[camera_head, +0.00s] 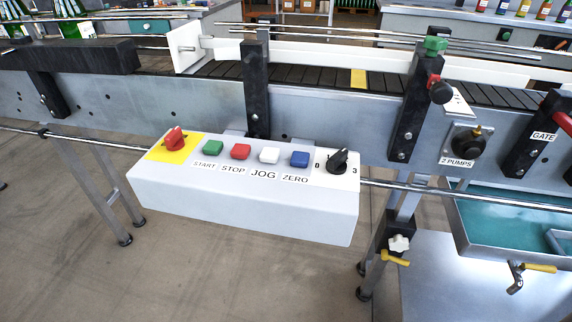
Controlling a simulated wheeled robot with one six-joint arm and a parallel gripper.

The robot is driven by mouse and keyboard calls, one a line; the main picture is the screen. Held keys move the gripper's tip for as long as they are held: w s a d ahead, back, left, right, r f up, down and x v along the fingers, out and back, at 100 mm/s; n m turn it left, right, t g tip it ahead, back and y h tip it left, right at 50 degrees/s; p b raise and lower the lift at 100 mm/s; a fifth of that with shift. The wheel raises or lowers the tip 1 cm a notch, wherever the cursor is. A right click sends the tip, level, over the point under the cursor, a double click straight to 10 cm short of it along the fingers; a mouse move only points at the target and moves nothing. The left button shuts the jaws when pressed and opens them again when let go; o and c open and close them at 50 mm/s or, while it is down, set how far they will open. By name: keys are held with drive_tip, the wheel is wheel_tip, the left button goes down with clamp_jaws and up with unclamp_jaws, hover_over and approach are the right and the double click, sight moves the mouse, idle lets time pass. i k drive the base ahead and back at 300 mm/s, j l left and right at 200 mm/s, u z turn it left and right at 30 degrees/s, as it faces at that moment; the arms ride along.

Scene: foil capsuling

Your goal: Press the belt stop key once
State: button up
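The box is fixed at the front of the conveyor belt (300,88). Whether the stop key is pressed in cannot be told. My gripper is not in view.
A red switch on a yellow plate (158,154) is at the box's left end. A black selector knob (338,161) is at its right end. A metal rail (440,191) runs along the conveyor front. Open floor (200,270) lies before the box; a teal tray (500,232) is right.

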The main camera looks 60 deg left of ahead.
sight(240, 150)
drive_tip(key=u, duration=2.2)
